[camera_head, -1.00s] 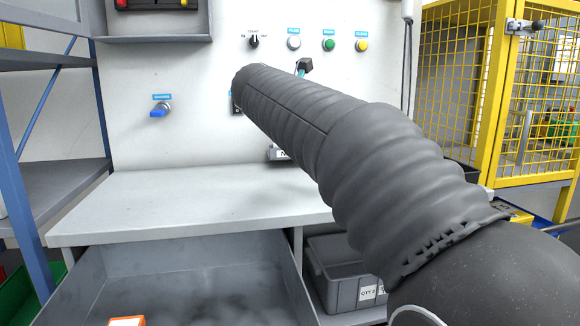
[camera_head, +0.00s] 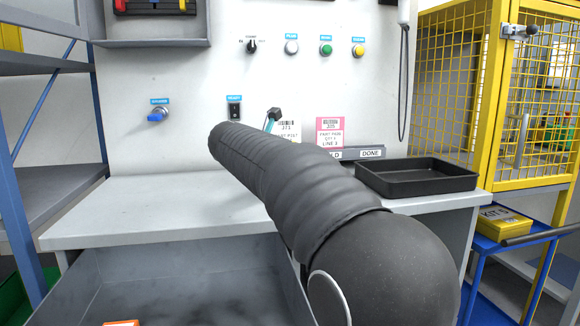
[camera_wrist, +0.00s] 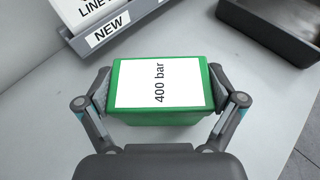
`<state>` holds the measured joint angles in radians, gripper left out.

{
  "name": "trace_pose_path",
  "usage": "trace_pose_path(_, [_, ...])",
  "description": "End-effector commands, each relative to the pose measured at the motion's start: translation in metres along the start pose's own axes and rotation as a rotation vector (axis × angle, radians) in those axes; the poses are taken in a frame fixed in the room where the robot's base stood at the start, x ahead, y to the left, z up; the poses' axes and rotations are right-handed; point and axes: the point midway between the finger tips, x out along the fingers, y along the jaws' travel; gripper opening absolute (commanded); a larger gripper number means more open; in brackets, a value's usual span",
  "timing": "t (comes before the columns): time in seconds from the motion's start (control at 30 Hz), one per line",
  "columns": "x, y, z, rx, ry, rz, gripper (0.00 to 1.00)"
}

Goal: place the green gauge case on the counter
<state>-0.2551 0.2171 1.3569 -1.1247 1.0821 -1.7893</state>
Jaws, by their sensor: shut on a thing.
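The green gauge case (camera_wrist: 157,119) has a white label reading "400 bar". It shows in the wrist view between the two fingers of my gripper (camera_wrist: 160,95), which is shut on its left and right sides. The case is above or at the grey counter (camera_wrist: 265,92); I cannot tell whether it touches the surface. In the head view the counter (camera_head: 140,205) runs along the wall panel, and my dark sleeved arm hides the case and nearly all of my gripper.
A black tray (camera_head: 415,176) sits on the counter's right end and also shows in the wrist view (camera_wrist: 275,25). A holder labelled "NEW" (camera_wrist: 108,32) stands behind the case. Cards and a "DONE" label (camera_head: 370,153) line the back. The counter's left part is clear.

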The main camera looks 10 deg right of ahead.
Motion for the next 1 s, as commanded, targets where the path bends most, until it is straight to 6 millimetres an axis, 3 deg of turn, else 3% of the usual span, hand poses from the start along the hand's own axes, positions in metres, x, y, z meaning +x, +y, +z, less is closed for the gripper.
trace_pose_path(0.33, [0.001,-0.001,-0.002,0.001,-0.001,0.000,0.48])
trace_pose_path(0.37, [0.001,0.000,-0.002,0.000,-0.001,0.000,0.98])
trace_pose_path(0.4, [0.001,0.000,-0.002,0.001,-0.001,0.000,1.00])
trace_pose_path(0.77, [0.000,0.000,0.001,0.001,-0.001,0.001,1.00])
trace_pose_path(1.0, [-0.032,0.001,0.002,0.000,-0.001,0.005,1.00])
